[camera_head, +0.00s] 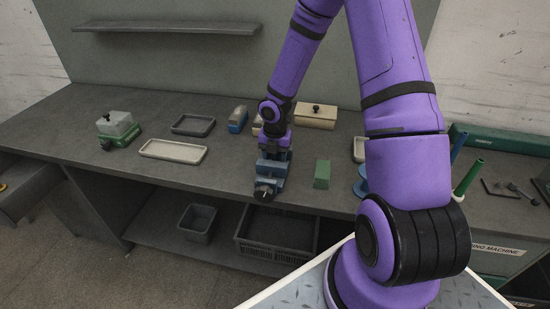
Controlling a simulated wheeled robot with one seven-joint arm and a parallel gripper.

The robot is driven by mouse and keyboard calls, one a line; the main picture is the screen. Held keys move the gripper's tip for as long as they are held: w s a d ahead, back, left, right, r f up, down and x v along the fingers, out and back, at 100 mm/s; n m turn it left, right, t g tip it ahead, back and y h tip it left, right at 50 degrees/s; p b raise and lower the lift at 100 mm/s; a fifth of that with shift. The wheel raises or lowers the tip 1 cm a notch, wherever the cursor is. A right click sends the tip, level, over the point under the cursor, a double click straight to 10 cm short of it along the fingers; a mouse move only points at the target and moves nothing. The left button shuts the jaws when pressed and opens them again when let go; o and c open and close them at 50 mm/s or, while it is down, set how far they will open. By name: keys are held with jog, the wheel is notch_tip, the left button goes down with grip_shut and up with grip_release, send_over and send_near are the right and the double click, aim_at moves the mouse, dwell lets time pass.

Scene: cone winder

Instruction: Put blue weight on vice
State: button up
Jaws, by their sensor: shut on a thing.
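The blue vice (270,182) stands at the front edge of the grey bench, with its dark screw end facing me. My gripper (274,153) points down right above the vice. It is shut on a small bluish piece, which I take for the blue weight. The weight is mostly hidden by the fingers and blends with the vice's blue top. I cannot tell whether it touches the vice.
A green block (322,174) stands right of the vice. Left are a pale tray (173,151), a dark tray (193,125) and a green-based grey box (117,127). Behind are a blue-and-grey item (237,119) and a beige box (316,116). Blue and green spindles (468,178) stand right.

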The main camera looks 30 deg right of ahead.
jog(key=shift+f, duration=0.45)
jog(key=o, duration=1)
jog(key=shift+f, duration=0.15)
